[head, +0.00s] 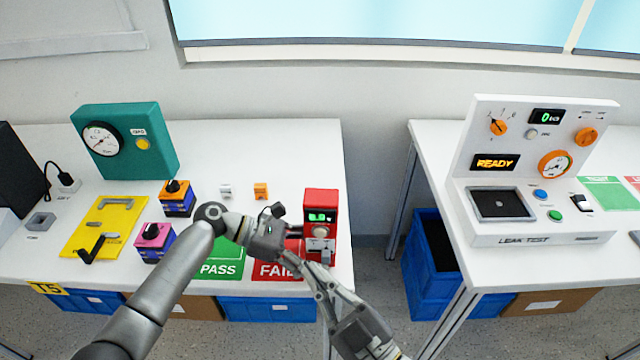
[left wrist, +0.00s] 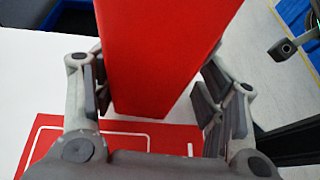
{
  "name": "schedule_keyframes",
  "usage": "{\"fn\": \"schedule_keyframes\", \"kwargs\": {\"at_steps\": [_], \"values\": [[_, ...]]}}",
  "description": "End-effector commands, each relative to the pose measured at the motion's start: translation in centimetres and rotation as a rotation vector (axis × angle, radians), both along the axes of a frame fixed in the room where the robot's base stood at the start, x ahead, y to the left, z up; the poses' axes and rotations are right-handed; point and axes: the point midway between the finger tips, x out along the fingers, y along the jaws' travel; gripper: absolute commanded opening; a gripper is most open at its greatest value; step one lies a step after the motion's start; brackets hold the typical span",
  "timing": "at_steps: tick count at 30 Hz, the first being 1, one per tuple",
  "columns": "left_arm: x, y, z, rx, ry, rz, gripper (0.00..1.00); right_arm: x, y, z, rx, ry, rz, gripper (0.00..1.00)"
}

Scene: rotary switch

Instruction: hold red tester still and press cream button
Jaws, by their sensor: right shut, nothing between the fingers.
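The red tester (head: 321,198) stands upright near the right edge of the left table. It has a small green-lit display, and the round cream button (head: 320,231) is below it on the front. My left gripper (head: 288,232) reaches in from the left at the tester's side. In the left wrist view its fingers lie on either side of the tester (left wrist: 160,50), but I cannot tell whether both touch it. My right gripper (head: 318,257) is shut and empty, low in front of the tester, just below the cream button.
Green PASS (head: 228,268) and red FAIL (head: 275,271) mats lie by the left gripper. Two small boxes (head: 178,198) (head: 153,242), a yellow plate (head: 98,222) and a teal gauge box (head: 150,140) stand further left. A gap separates this table from the leak-test table (head: 400,210).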

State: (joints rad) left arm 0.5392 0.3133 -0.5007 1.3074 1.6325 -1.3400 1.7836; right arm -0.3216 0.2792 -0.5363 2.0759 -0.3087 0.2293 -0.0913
Motion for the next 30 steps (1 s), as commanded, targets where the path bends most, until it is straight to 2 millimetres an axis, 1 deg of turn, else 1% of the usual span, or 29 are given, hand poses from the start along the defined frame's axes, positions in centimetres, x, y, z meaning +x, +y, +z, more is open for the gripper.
{"fn": "schedule_keyframes", "kwargs": {"at_steps": [1,4,14,17,20,30], "values": [[0.0,0.0,0.0,0.000,0.001,0.000,0.75,0.0,0.0,0.0,0.000,0.000,0.000,0.00],[0.0,0.0,0.0,0.000,0.000,0.000,0.88,0.0,0.0,0.0,0.000,0.000,0.000,0.00],[0.0,0.0,0.0,0.000,0.000,0.001,0.89,0.0,0.0,0.0,0.000,0.000,0.000,0.00],[0.1,0.5,0.2,0.001,0.000,0.001,0.89,0.0,0.0,0.0,0.000,0.000,0.000,0.00],[0.2,1.7,0.7,0.001,-0.001,0.002,0.89,0.0,0.0,0.0,0.000,0.000,0.000,0.00],[0.7,8.2,3.4,0.002,-0.001,0.003,0.89,0.0,0.0,0.0,0.000,0.000,0.000,0.00]]}}
